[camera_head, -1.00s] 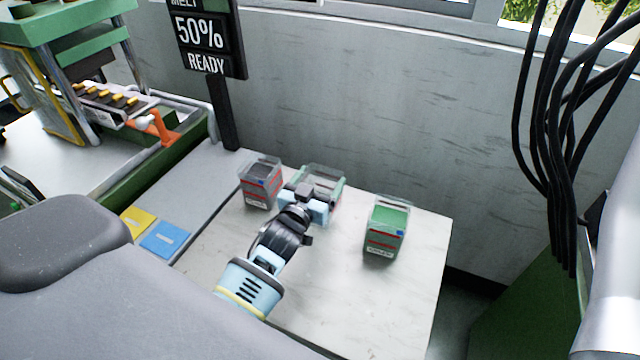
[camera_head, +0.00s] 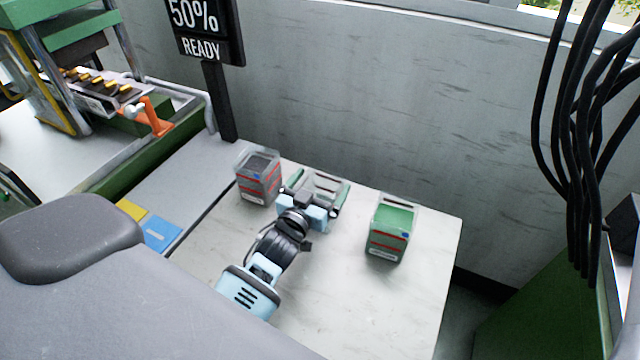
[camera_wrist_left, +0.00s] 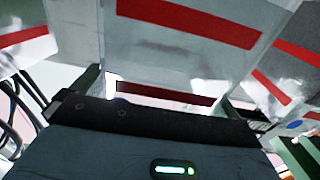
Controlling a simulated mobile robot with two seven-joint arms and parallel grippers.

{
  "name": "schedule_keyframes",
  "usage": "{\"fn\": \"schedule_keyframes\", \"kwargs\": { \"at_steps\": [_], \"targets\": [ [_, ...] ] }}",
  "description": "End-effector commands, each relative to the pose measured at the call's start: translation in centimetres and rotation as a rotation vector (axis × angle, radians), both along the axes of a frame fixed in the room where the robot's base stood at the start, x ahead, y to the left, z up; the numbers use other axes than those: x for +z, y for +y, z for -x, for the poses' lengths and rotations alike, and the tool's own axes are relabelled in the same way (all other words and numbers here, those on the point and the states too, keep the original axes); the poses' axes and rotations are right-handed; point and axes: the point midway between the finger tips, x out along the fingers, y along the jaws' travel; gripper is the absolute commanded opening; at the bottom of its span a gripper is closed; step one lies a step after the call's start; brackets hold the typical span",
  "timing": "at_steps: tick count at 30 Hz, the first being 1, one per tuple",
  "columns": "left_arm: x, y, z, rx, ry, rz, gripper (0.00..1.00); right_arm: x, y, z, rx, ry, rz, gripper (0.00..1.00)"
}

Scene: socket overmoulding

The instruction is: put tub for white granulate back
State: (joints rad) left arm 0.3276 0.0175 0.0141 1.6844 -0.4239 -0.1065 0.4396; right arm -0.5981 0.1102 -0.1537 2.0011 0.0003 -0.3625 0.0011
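The clear tub for white granulate (camera_head: 328,187) stands in the back middle of the pale table, with a red stripe on it. My left gripper (camera_head: 312,202) is right at its front side and hides much of its lower part. In the left wrist view a clear wall with a red stripe (camera_wrist_left: 190,22) fills the space in front of the gripper (camera_wrist_left: 160,100), with a finger near each side. I cannot tell whether the fingers press on the tub or stand a little apart. My right gripper is not in view.
A tub with dark granulate (camera_head: 258,178) stands close on the left, and a tub with green granulate (camera_head: 391,228) stands to the right with a gap. The pale table (camera_head: 350,300) is clear in front. A grey wall (camera_head: 370,110) rises behind. Blue (camera_head: 161,235) and yellow cards lie at left.

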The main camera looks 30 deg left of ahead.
Motion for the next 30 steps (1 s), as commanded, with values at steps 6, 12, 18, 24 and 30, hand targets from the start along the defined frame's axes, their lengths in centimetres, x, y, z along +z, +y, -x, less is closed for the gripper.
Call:
{"fn": "schedule_keyframes", "kwargs": {
  "at_steps": [6, 12, 18, 24, 30],
  "targets": [
    [0.1, 0.0, 0.0, 0.000, -0.001, 0.000, 1.00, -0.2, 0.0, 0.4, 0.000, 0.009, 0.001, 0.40],
    [0.2, -0.1, 1.2, 0.000, 0.001, 0.000, 1.00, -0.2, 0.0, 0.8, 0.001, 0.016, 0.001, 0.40],
    [0.2, -0.3, 4.8, 0.000, 0.002, 0.000, 1.00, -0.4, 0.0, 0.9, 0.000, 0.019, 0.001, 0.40],
    [0.1, -0.5, 8.6, 0.001, 0.004, 0.000, 1.00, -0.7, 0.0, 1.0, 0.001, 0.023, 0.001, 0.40],
    [0.2, -0.6, 11.1, 0.001, 0.002, 0.000, 1.00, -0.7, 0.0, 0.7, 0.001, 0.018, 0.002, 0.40]
  ]
}}
